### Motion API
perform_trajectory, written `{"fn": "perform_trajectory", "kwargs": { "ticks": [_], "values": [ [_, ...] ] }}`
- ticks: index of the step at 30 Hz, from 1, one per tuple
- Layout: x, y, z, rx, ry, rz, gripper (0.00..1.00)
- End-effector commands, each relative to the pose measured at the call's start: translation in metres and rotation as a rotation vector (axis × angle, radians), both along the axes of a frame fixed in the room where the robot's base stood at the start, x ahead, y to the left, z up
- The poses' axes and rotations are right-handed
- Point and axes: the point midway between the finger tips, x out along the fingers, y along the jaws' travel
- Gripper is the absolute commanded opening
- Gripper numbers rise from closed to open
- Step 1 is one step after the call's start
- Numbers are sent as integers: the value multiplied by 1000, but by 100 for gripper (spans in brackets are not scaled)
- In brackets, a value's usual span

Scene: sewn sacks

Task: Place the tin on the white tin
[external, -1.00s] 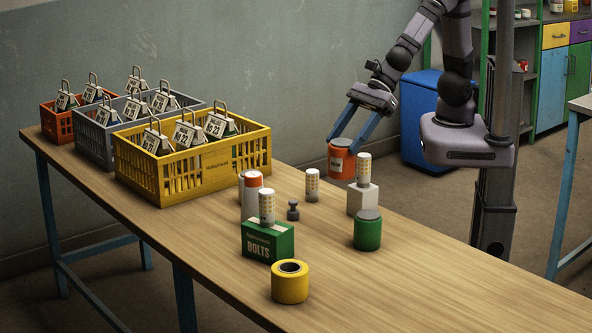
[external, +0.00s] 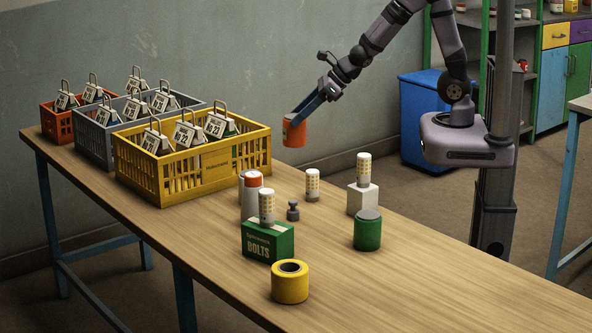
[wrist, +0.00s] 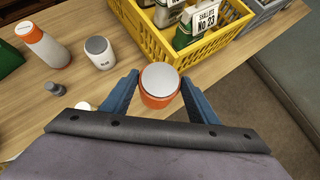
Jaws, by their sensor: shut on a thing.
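My gripper (external: 300,112) is shut on the orange tin (external: 294,133) and holds it in the air, above the far side of the table. In the wrist view the orange tin (wrist: 160,86), with its pale grey lid, sits between the blue fingers. The white tin (wrist: 100,52), with a dark grey lid, stands upright on the table, to the left of the held tin in the wrist view. In the external view the white tin (external: 241,183) is mostly hidden behind a white bottle with an orange cap. The two tins are apart.
The white bottle with orange cap (wrist: 42,45) and a small grey knob (wrist: 55,90) stand near the white tin. A yellow crate (external: 222,157) is close by. A green box (external: 268,242), green tin (external: 367,232) and yellow roll (external: 290,284) stand nearer. The right table end is clear.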

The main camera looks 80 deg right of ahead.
Motion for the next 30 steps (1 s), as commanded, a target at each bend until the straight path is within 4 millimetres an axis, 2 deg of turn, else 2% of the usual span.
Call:
{"fn": "perform_trajectory", "kwargs": {
  "ticks": [3,9,14,23,26,30],
  "values": [
    [-1,-22,-2,2,-2,-40,0],
    [-3,-45,-2,5,-4,-80,0],
    [-2,-29,9,6,-2,-49,0],
    [-7,-7,6,7,2,-4,0],
    [-11,5,4,6,3,20,0],
    [-6,27,7,5,3,76,0]
  ]
}}
